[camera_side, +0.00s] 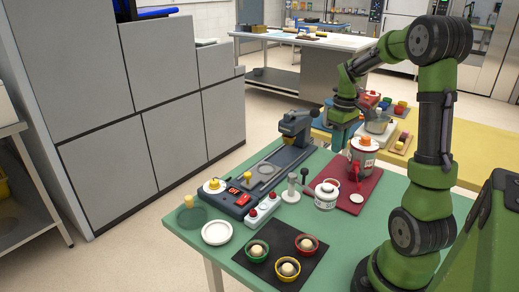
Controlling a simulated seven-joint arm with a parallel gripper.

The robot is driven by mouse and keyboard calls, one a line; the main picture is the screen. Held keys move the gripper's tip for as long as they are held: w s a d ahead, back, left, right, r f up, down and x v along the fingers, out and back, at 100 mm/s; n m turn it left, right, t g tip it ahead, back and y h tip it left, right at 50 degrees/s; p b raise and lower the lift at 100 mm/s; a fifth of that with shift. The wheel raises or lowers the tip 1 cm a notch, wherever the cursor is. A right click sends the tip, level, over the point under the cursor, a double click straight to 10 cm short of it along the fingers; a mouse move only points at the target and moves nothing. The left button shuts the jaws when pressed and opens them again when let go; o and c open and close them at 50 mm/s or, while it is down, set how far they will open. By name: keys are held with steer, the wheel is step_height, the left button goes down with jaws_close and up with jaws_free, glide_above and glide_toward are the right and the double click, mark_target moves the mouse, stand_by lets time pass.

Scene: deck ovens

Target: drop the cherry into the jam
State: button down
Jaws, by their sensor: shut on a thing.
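My gripper (338,145) points down over the back part of the green table, to the left of a red-and-grey pot (362,155). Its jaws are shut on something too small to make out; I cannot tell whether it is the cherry. No cherry can be told apart elsewhere in the view. The pot stands on a dark red mat (350,205) and may hold the jam, but its contents are hidden from this angle. The gripper is close to the pot's left side in the picture; I cannot tell the depth between them.
A dark machine (294,128) with a long base and red switch lies left. A black mat (281,270) carries several coloured bowls with pale balls. A white plate (217,232) lies front left. A yellow table (438,160) stands behind.

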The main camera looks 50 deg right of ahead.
steer(key=shift+s+d+f+n, duration=0.1)
steer(key=shift+d+n, duration=0.05)
steer(key=shift+n, duration=0.35)
steer(key=shift+d+f+n, duration=0.1)
steer(key=shift+n, duration=0.4)
steer(key=shift+f, duration=2.95)
steer(key=c, duration=0.9)
jaws_free()
step_height(320, 180, up, 17)
